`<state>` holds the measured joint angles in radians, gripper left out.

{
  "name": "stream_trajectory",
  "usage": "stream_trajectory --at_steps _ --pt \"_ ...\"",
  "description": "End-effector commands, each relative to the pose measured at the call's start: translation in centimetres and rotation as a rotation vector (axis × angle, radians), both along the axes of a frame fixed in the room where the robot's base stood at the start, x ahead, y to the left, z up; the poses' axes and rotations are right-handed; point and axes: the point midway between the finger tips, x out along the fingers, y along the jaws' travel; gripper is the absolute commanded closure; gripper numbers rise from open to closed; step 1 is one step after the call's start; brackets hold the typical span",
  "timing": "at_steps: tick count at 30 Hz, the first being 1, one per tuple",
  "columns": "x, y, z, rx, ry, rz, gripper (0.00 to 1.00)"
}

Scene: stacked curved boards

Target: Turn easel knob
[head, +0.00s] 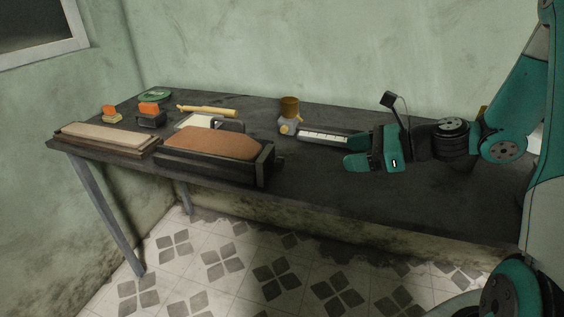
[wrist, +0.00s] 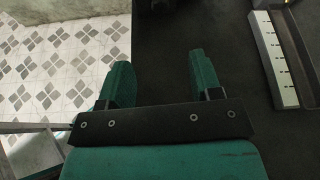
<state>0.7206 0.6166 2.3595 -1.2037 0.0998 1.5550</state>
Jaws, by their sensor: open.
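A dark stand (head: 264,168) holding a curved orange-brown board (head: 212,144) lies on the table's front part, left of my gripper. A small dark knob-like part (head: 279,160) sticks out from its right end; its detail is too dark to make out. My gripper (head: 352,152) is open and empty, low over the table, to the right of that part and apart from it. In the wrist view the open fingers (wrist: 163,68) have nothing between them. A dark shape (wrist: 156,5) at the top edge, beyond the fingertips, may be the knob; most of it is cut off.
A white marked tray (head: 325,136) lies behind my gripper and shows at right in the wrist view (wrist: 273,55). A grinder-like thing (head: 289,118) stands behind it. A pale board stack (head: 100,136) and small blocks are at left. The table between stand and gripper is clear.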

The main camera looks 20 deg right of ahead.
Motion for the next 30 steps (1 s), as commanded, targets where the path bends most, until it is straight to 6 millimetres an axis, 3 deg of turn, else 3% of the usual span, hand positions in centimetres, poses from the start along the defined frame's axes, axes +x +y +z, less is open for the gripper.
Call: stream_trajectory --at_steps 7,21,30 --pt "0.7 1.2 -0.6 0.019 0.049 -0.004 0.41" --pt "6.6 8.9 -4.6 0.019 0.045 -0.003 0.41" --pt "9.2 12.0 -6.3 0.017 0.045 -0.007 0.41"
